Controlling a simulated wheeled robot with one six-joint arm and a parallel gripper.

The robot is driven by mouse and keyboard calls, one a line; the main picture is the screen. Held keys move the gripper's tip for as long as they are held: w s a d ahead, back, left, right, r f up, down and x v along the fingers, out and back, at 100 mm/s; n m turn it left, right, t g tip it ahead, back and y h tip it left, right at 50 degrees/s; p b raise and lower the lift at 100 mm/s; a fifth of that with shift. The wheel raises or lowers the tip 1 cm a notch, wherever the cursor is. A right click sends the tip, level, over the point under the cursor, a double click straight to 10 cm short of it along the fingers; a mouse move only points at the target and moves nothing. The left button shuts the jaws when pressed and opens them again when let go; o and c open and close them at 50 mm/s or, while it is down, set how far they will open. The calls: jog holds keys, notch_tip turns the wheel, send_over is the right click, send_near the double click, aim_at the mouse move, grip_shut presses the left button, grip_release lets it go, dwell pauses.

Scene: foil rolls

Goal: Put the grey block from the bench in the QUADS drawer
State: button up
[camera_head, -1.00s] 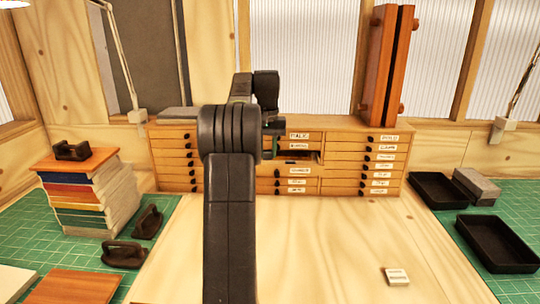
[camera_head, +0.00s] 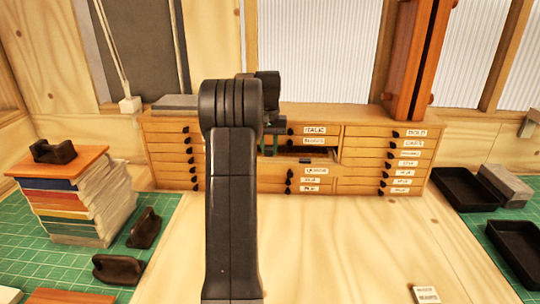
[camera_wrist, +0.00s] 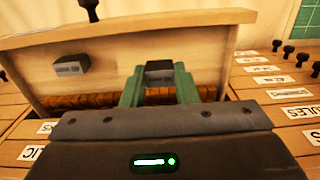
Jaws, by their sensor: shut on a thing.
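My gripper (camera_wrist: 160,84) is shut on a small grey block (camera_wrist: 160,70) between its green fingers in the wrist view. The fingers and block are over an open wooden drawer (camera_wrist: 225,62); whether the block touches the drawer floor I cannot tell. Another grey block (camera_wrist: 70,66) lies inside this drawer, to the left of the held one. A brown row (camera_wrist: 95,100) runs along the drawer's near side. In the head view my gripper (camera_head: 270,146) is partly hidden by my arm, at the middle column of the cabinet (camera_head: 385,162). The open drawer's own label is not readable.
Labelled drawers with dark knobs surround the open one. Books (camera_head: 85,205) stand on the left mat, and a black tray (camera_head: 465,188) and a grey slab (camera_head: 505,186) on the right. A small white labelled block (camera_head: 426,295) lies on the bench front. The bench middle is clear.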

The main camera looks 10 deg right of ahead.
aim_at(269, 149)
jog(key=shift+f, duration=1.7)
jog(key=shift+f, duration=0.1)
jog(key=o, duration=1)
jog(key=shift+o, duration=0.2)
notch_tip(269, 149, up, 12)
jog(key=shift+r, duration=0.15)
